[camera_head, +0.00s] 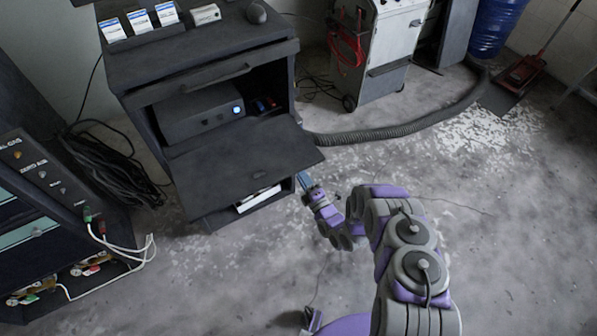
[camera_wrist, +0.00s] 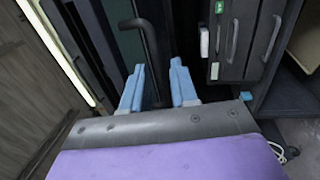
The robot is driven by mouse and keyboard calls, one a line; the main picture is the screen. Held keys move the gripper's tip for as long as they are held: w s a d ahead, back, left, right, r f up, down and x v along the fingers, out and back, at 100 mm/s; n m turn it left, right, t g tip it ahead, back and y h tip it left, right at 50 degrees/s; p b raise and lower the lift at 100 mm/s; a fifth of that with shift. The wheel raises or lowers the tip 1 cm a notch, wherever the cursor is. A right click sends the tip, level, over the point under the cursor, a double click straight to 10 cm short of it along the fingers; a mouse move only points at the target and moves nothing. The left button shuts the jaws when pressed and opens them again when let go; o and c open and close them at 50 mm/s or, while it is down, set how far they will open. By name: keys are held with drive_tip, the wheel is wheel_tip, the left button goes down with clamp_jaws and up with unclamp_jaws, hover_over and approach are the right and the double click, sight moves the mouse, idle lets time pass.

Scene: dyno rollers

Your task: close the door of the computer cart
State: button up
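The dark grey computer cart (camera_head: 140,62) stands left of centre in the head view. Its door (camera_head: 245,160) is a flat dark panel, folded out and down, so the compartment above it is open. My gripper (camera_head: 304,179) is low, just below the door's front right corner in the picture. Whether it touches the door I cannot tell. In the wrist view the two light blue fingers (camera_wrist: 156,78) are apart. A dark bent bar (camera_wrist: 150,45) shows beyond the gap between them; I see nothing clearly gripped.
A dark computer box (camera_head: 200,112) sits inside the cart. Small boxes and a mouse (camera_head: 256,13) are on top. A grey hose (camera_head: 400,130) lies on the floor at right, near a white wheeled machine (camera_head: 385,40). A dark cabinet (camera_head: 40,215) stands at left. The floor at right is mostly clear.

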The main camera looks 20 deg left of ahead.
drive_tip(key=shift+x, duration=1.8)
drive_tip(key=shift+c, duration=0.3)
clamp_jaws()
